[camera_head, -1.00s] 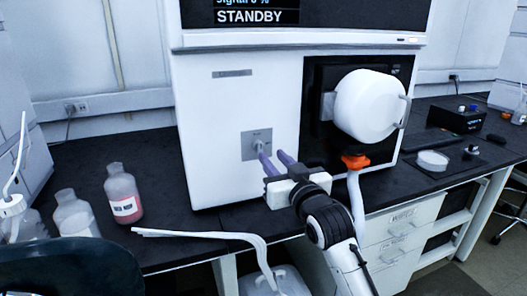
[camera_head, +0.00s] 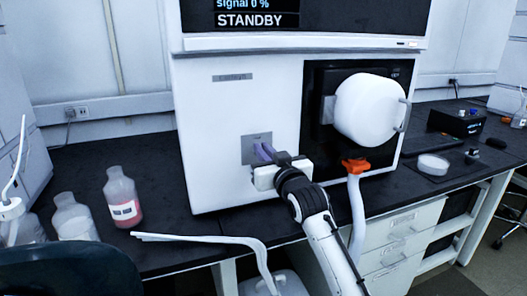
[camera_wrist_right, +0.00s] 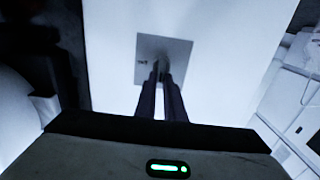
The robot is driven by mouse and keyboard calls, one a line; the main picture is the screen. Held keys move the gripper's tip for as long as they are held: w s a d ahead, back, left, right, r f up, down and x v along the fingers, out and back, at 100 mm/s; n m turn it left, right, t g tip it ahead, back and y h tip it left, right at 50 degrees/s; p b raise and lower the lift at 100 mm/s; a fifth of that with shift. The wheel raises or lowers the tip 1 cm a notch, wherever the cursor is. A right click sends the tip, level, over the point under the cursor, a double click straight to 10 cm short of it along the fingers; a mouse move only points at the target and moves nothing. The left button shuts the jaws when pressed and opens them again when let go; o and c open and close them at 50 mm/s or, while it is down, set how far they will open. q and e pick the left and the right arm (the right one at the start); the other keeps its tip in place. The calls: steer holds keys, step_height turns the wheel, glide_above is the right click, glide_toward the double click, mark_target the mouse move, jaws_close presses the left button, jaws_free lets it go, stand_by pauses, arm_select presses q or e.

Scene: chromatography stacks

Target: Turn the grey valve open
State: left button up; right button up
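The grey valve (camera_wrist_right: 162,66) sits on a small square grey plate (camera_head: 249,143) on the white front of the instrument (camera_head: 225,110). My right gripper (camera_head: 263,151) is at the plate, its purple fingers close together with their tips at the valve. In the right wrist view the two fingers run up to the plate with only a narrow gap between them, and they look shut on the valve handle. The fingers hide most of the handle, so its angle is hard to read. My left gripper is not in view.
An orange fitting (camera_head: 355,166) with a white hose hangs below a round white housing (camera_head: 368,109) right of the valve. A bottle of pink liquid (camera_head: 123,197) stands on the black bench to the left. The screen (camera_head: 257,18) reads STANDBY and signal 0 %.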

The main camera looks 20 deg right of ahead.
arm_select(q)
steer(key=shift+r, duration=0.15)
arm_select(e)
jaws_close()
steer(key=m+p, duration=0.4)
steer(key=d+m+p, duration=0.1)
steer(key=m+p, duration=0.1)
steer(key=shift+m, duration=0.4)
arm_select(q)
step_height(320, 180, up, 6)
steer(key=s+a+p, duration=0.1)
steer(key=p, duration=0.3)
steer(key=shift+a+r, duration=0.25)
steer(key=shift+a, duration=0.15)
arm_select(e)
steer(key=shift+d+f+m, duration=0.1)
steer(key=shift+f+m, duration=0.2)
steer(key=shift+m, duration=1.55)
steer(key=shift+d+f+m, duration=0.15)
steer(key=shift+f+m, duration=0.15)
steer(key=shift+m, duration=1.5)
steer(key=shift+d+f+m, duration=0.1)
steer(key=shift+f+m, duration=0.2)
steer(key=shift+m, duration=1.55)
